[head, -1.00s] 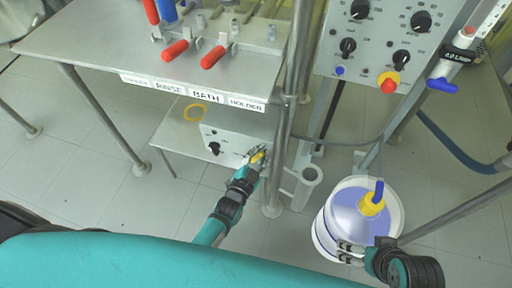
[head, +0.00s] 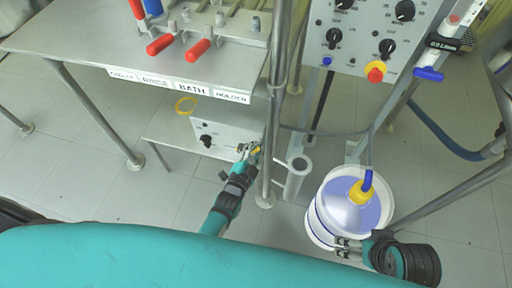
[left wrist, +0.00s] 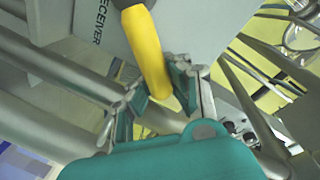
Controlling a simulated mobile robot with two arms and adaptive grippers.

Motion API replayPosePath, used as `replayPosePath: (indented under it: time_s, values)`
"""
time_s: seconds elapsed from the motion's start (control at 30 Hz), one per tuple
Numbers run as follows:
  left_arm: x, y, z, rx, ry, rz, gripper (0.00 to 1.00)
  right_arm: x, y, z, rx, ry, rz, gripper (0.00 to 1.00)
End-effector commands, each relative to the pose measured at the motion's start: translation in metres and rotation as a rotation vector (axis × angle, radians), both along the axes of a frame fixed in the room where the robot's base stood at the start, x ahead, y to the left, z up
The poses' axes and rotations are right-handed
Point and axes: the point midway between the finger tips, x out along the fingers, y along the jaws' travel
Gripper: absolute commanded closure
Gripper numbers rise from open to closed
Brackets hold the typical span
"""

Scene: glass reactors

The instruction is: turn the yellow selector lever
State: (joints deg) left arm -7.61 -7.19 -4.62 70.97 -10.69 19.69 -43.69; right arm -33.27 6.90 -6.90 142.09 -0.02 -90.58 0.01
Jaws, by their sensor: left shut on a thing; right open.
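The yellow selector lever (left wrist: 148,52) sits on a grey box face marked "RECEIVER" in the left wrist view. In the head view only a small yellow part of it (head: 256,154) shows at the right end of the low white control box (head: 225,137). My left gripper (head: 250,152) is at the lever, and in the left wrist view its fingers (left wrist: 158,82) are shut around the lever's lower part. My right gripper (head: 345,247) is open and empty, in front of the lower side of the white bucket.
The white bucket (head: 316,226) holds bluish liquid and a yellow-and-blue fitting (head: 361,191). A metal post (head: 272,120) stands close right of my left gripper. A bench (head: 75,48) with red-handled levers overhangs the box. A dial panel (head: 360,50) is at upper right.

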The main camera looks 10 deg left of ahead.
Motion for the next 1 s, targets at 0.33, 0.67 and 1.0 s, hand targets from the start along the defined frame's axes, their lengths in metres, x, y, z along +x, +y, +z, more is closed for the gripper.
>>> replayPosePath:
  time_s: [0.33, 0.67, 1.0]
  values:
    - [-0.003, -0.001, -0.004, 0.003, 0.01, -0.002, 0.55, 0.0, 0.0, 0.0, 0.0, -0.001, 0.0, 0.07]
    - [-0.005, -0.001, -0.002, 0.0, 0.005, -0.002, 0.55, 0.001, 0.0, 0.001, 0.001, -0.005, -0.002, 0.07]
    - [-0.052, 0.007, 0.002, 0.001, 0.009, -0.001, 0.55, 0.001, 0.0, 0.0, 0.001, -0.002, -0.001, 0.07]
